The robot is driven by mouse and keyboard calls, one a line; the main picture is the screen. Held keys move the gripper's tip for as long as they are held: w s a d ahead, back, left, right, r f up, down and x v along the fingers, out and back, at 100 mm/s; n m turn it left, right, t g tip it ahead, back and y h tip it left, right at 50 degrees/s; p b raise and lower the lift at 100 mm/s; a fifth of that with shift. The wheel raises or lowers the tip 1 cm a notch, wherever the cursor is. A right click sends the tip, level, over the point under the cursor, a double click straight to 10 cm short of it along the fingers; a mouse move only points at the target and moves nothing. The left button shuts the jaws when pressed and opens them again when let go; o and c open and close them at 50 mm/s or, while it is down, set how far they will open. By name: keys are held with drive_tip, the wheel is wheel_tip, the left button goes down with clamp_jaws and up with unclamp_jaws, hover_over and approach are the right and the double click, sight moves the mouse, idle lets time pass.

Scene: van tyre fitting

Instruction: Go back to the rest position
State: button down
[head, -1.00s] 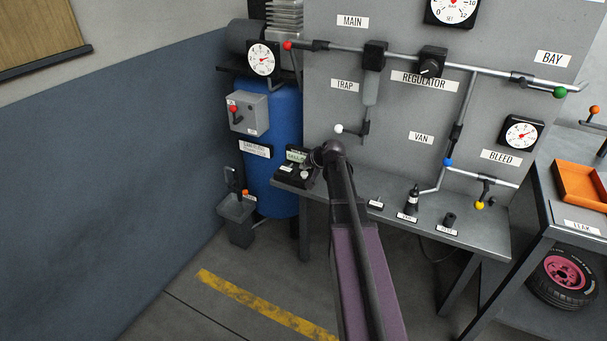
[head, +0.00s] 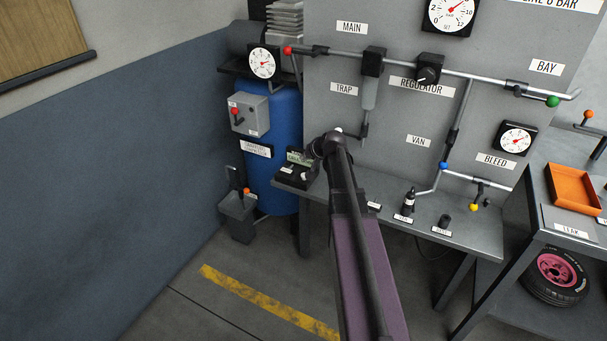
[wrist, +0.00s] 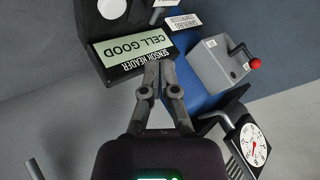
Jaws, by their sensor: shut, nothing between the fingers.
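My gripper (wrist: 158,75) shows in the wrist view with its two fingers together and nothing between them. Its tips appear over the lower edge of a black box whose green display (wrist: 138,48) reads "CELL GOOD"; I cannot tell whether they touch it. The same box (head: 296,172) is partly visible at the bench's left end, just left of my arm.
The blue tank (head: 272,130) carries a grey switch box (head: 250,115) with a red lever. The steel bench (head: 470,238) holds several small fittings before the grey pipe panel (head: 420,25). An orange tray (head: 572,188) and a pink-rimmed tyre (head: 556,272) are right.

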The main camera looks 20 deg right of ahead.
idle(0.7)
drive_tip(key=s+a+r+n+g+h+p, duration=0.2)
drive_tip(key=s+a+n+g+p, duration=0.4)
drive_tip(key=s+a, duration=1.7)
drive_tip(key=s+r+g+p, duration=0.1)
drive_tip(key=s+g+p, duration=0.1)
drive_tip(key=g+p, duration=0.1)
drive_tip(key=shift+s, duration=0.25)
